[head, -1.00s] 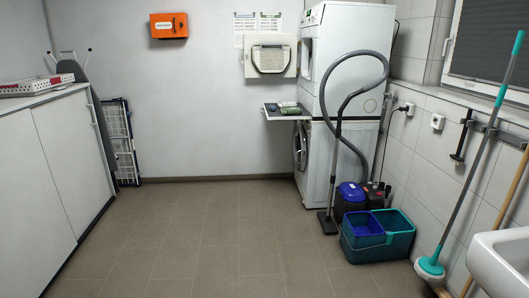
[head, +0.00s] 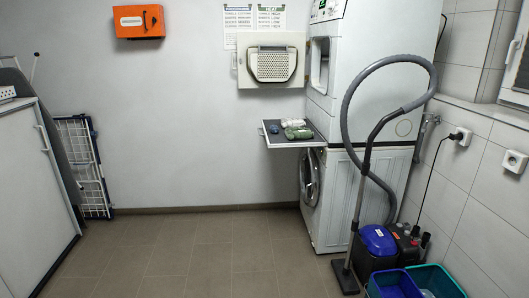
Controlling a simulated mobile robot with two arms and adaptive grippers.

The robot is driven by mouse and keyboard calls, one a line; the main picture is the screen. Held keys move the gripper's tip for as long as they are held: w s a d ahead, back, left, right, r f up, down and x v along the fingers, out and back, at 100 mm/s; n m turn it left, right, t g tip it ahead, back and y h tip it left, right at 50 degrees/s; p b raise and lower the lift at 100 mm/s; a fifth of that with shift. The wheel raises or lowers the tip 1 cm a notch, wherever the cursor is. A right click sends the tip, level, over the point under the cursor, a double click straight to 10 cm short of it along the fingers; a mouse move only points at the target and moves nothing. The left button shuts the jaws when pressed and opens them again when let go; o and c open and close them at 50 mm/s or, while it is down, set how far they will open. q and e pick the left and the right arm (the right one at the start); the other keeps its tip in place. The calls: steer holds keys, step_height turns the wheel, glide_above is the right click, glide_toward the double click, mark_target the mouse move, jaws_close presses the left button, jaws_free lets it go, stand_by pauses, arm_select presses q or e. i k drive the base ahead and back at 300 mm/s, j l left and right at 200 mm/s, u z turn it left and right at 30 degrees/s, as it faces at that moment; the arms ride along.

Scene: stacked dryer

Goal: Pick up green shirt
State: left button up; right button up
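A rolled green item (head: 298,133), probably the green shirt, lies on a pull-out shelf (head: 275,142) between the stacked machines. A rolled whitish item (head: 293,122) lies just behind it, and a small blue item (head: 274,129) lies to its left on the same shelf. The dryer (head: 380,60) is above the shelf, with an opening in its left-hand face. Neither of my grippers is in view.
A vacuum cleaner (head: 378,240) with its upright tube and hose stands in front of the machines' right side. Blue and teal buckets (head: 435,280) stand at the bottom right. A cabinet (head: 30,190) and a folded drying rack (head: 82,165) are at left. The middle floor is clear.

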mark_target(299, 133)
steer(key=i+z, duration=0.15)
steer(key=i, duration=0.5)
steer(key=i+j+z, duration=0.1)
steer(key=i, duration=0.5)
steer(key=i+j+z, duration=0.15)
steer(key=i+j, duration=0.15)
steer(key=i, duration=0.3)
